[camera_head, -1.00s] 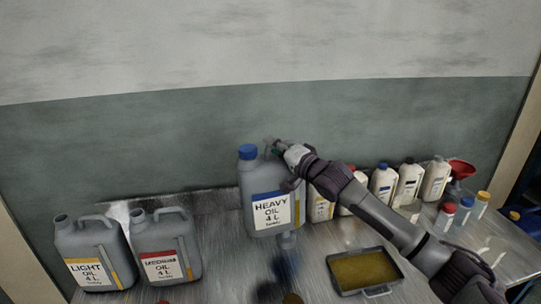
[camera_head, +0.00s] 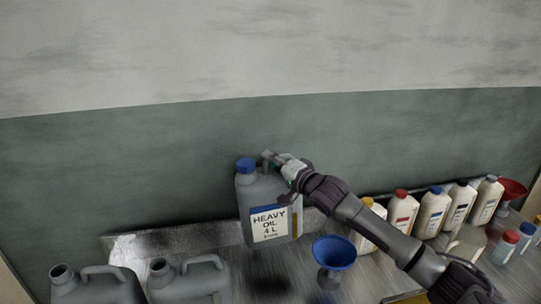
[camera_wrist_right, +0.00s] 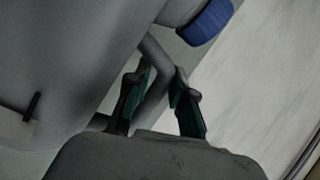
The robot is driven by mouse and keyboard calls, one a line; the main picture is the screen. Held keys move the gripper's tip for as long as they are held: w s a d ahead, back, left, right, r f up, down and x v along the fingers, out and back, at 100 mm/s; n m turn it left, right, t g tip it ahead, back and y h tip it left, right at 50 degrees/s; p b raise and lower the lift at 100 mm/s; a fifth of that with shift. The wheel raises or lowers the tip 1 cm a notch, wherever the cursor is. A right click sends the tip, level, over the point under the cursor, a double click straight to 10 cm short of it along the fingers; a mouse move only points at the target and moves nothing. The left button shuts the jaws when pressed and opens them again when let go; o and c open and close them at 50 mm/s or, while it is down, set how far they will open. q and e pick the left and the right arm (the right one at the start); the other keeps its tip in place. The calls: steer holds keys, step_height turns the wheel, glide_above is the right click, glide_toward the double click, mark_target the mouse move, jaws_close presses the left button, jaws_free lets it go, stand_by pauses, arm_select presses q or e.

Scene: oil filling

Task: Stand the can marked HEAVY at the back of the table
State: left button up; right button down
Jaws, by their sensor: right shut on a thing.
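The can marked HEAVY (camera_head: 268,222) is grey with a blue cap and a white, blue and yellow label. It is upright near the wall at the back of the table (camera_head: 225,240). A dark shadow lies on the table in front of it, and I cannot tell for sure whether its base touches. My right gripper (camera_head: 277,163) is shut on the can's handle at its top right. In the right wrist view, the fingers (camera_wrist_right: 158,95) close around the grey handle (camera_wrist_right: 152,72) beside the blue cap (camera_wrist_right: 207,20). My left gripper is out of view.
Two open grey cans (camera_head: 100,289) and (camera_head: 190,280) stand at the front left. A blue funnel (camera_head: 334,254) stands right of the HEAVY can. Several white bottles (camera_head: 433,212) line the back right, with a red funnel (camera_head: 512,188) beyond them. The back left table is bare.

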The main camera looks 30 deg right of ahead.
mark_target(270, 197)
steer(key=f+b, duration=0.1)
steer(key=f, duration=0.1)
steer(key=f+b, duration=0.1)
steer(key=f, duration=0.2)
steer(key=f+b, duration=0.2)
steer(key=shift+w+f, duration=0.2)
steer(key=shift+w, duration=0.1)
steer(key=shift+a+f+b, duration=0.1)
steer(key=shift+f+b, duration=2)
steer(key=shift+b, duration=0.25)
steer(key=shift+f, duration=0.2)
steer(key=c, duration=0.9)
jaws_free()
steer(key=shift+s, duration=0.15)
steer(key=shift+s+f, duration=0.1)
steer(key=shift+f, duration=0.1)
steer(key=shift+f, duration=0.1)
